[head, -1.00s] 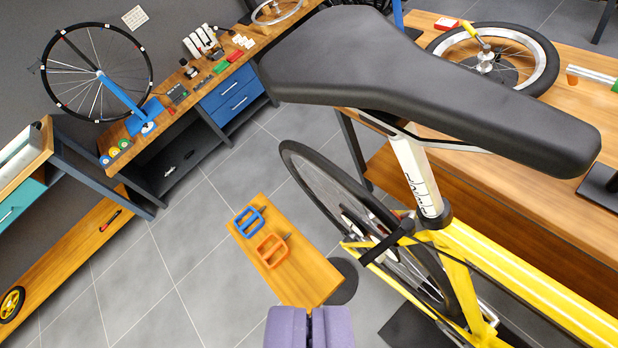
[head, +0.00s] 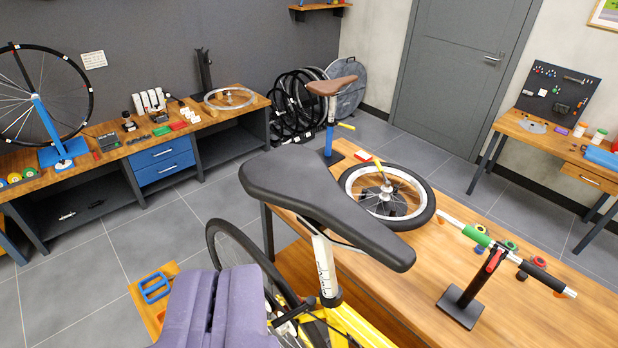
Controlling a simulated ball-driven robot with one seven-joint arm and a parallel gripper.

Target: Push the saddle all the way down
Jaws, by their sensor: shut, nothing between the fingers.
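The black saddle (head: 318,203) is in the middle of the head view, its wide end to the upper left and its nose to the lower right. It sits on a white seatpost (head: 324,262), which stands out of a dark collar (head: 330,297) on the yellow bike frame (head: 365,330). A stretch of post shows above the collar. My gripper (head: 215,290) is shut and empty, in the lower left, apart in the picture from the saddle. It hides part of the rear wheel (head: 232,245) and the frame.
A wooden workbench (head: 425,265) stands right behind the bike, with a small wheel (head: 387,197) and a handlebar on a stand (head: 470,290). A stool with pedals (head: 155,288) is at lower left. Clear floor (head: 90,270) lies on the left.

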